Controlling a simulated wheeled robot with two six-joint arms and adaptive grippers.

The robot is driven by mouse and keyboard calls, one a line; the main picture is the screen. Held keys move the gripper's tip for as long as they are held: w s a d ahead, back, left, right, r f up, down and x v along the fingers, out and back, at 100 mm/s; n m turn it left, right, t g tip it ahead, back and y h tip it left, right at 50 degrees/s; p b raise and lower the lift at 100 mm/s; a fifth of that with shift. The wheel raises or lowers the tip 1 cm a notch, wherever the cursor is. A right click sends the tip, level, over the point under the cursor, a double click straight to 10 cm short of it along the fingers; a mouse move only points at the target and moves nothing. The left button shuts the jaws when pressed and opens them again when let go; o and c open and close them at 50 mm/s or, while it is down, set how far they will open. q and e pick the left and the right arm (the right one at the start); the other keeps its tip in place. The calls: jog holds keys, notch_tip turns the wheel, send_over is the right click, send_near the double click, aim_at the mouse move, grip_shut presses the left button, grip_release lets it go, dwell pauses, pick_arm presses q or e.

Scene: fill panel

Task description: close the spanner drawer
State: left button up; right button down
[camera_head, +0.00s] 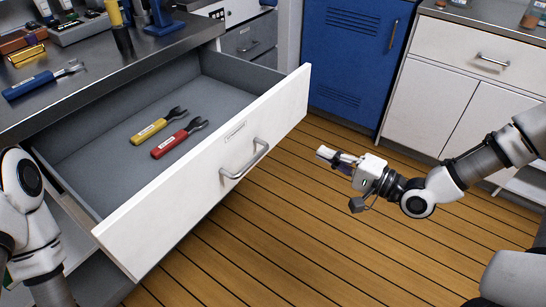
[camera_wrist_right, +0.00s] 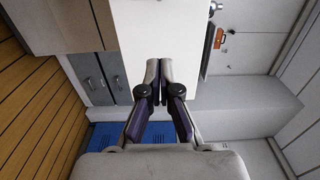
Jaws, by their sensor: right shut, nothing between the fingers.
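The spanner drawer (camera_head: 210,190) is pulled out from under the workbench in the head view. It has a white front with a small label and a grey metal bar handle (camera_head: 245,160). A yellow-handled spanner (camera_head: 152,127) and a red-handled spanner (camera_head: 178,140) lie on its grey floor. My right gripper (camera_head: 328,154) is shut and empty, in the air to the right of the drawer front and apart from it. It also shows shut in the right wrist view (camera_wrist_right: 158,75). My left arm shows at the left edge; its gripper is out of view.
The dark workbench top (camera_head: 150,50) carries a blue-handled spanner (camera_head: 35,83) and other tools. A blue locker (camera_head: 350,50) and a white cabinet (camera_head: 480,60) stand at the back right. The wooden floor in front of the drawer is clear.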

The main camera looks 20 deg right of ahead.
aim_at(268, 127)
jog(key=b+x, duration=0.4)
jog(key=x, duration=0.9)
jog(key=shift+r, duration=0.1)
jog(key=shift+w+a+r, duration=0.1)
jog(key=shift+w+a, duration=0.2)
jog(key=shift+w, duration=0.05)
jog(key=shift+w, duration=0.1)
